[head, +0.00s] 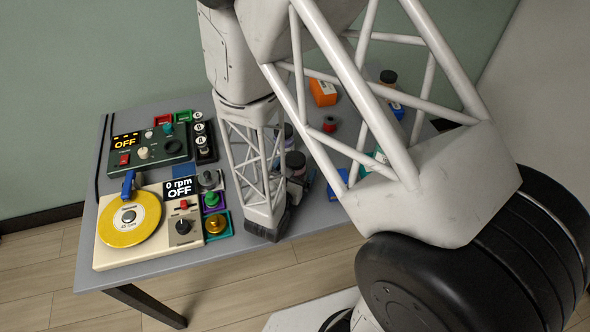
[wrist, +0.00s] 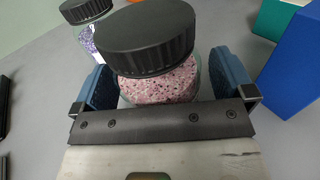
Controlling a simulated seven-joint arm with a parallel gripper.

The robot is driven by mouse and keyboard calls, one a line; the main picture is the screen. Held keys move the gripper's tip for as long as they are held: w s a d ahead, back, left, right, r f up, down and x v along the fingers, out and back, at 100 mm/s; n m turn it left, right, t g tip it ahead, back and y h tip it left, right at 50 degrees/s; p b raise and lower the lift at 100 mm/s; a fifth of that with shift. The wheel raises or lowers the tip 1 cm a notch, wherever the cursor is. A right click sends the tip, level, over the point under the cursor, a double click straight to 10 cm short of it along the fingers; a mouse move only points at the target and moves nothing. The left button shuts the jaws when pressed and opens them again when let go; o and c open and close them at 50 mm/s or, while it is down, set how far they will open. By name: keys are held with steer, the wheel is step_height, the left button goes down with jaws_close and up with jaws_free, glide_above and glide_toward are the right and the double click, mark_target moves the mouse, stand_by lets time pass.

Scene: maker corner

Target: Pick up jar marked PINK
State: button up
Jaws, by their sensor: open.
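A glass jar with a ribbed black lid and pink speckled granules (wrist: 165,84) stands between the two fingers of my gripper (wrist: 166,88) in the wrist view. The blue-padded fingers are apart, one on each side of the jar; whether either touches it I cannot tell. No PINK marking shows from this side. In the head view a dark-lidded jar (head: 295,160), apparently this one, is partly hidden behind my arm. A second black-lidded jar with purple granules (wrist: 86,38) stands behind and to the left.
A blue box (wrist: 295,70) and a teal box (wrist: 275,20) stand right of the gripper. On the grey table, a turntable (head: 110,240) and a green control unit (head: 150,147) are at left. An orange box (head: 323,92) is at the back.

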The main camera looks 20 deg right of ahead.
mark_target(295, 162)
stand_by(0.4)
steer(key=c, duration=1.2)
steer(key=shift+r, duration=0.2)
steer(key=shift+r, duration=1.7)
steer(key=s+r, duration=0.1)
steer(key=s, duration=1.5)
steer(key=shift+d, duration=0.15)
steer(key=shift+r, duration=0.1)
